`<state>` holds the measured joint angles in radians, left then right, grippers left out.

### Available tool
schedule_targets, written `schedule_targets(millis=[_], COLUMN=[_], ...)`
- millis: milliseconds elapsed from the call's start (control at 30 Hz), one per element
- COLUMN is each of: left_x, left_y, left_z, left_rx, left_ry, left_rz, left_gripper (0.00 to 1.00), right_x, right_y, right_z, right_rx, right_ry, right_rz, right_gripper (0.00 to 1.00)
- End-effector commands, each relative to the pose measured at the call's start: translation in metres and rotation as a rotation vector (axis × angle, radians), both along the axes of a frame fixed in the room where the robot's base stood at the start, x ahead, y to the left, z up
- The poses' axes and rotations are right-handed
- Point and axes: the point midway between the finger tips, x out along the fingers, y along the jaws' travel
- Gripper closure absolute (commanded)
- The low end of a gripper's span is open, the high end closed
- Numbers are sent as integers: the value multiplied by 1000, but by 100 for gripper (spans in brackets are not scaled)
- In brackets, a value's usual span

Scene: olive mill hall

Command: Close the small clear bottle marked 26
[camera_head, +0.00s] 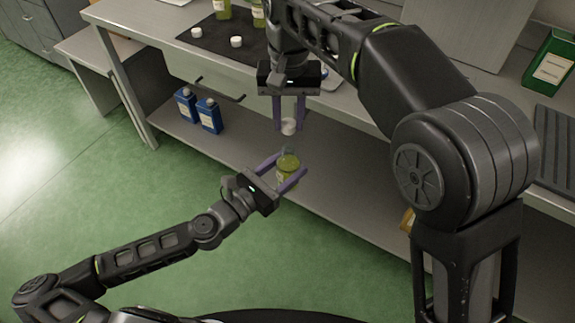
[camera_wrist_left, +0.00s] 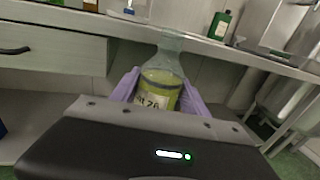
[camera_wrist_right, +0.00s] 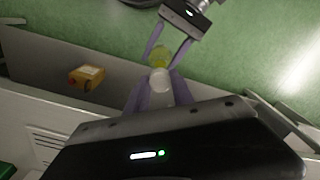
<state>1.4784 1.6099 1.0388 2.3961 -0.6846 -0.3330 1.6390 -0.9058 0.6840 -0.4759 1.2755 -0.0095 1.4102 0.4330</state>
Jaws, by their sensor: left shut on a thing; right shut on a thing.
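The small clear bottle (camera_head: 288,170) holds yellow-green liquid, and its label in the left wrist view (camera_wrist_left: 158,98) reads 26 in part. My left gripper (camera_head: 281,172) is shut on the bottle's body and holds it about upright in the air in front of the bench. My right gripper (camera_head: 289,126) is shut on a white cap (camera_head: 289,127), above the bottle's neck. In the right wrist view the cap (camera_wrist_right: 159,88) lies between the purple fingers, with the bottle (camera_wrist_right: 159,57) beyond it. In the head view, the cap looks apart from the neck.
The steel bench has a dark mat (camera_head: 222,36) with two white caps and other yellow-green bottles. Two blue containers (camera_head: 208,115) stand on the lower shelf. A green box (camera_head: 552,62) stands at the bench's right. A yellow-orange object (camera_wrist_right: 87,76) shows in the right wrist view.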

Motion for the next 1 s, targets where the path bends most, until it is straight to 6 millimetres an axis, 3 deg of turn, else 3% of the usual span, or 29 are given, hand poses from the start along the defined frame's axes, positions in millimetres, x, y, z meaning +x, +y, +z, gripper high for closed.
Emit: schedule_targets(millis=[867,1000], left_x=[0,0], left_y=[0,0], left_z=[1,1], left_rx=[-1,-1], left_ry=[-2,-2], left_rz=[0,0], left_gripper=[100,100], right_x=[1,0], right_y=[-1,0], right_z=[-20,-34], right_rx=[2,-2], right_ry=[2,3], right_rz=[-1,1], right_gripper=[100,100])
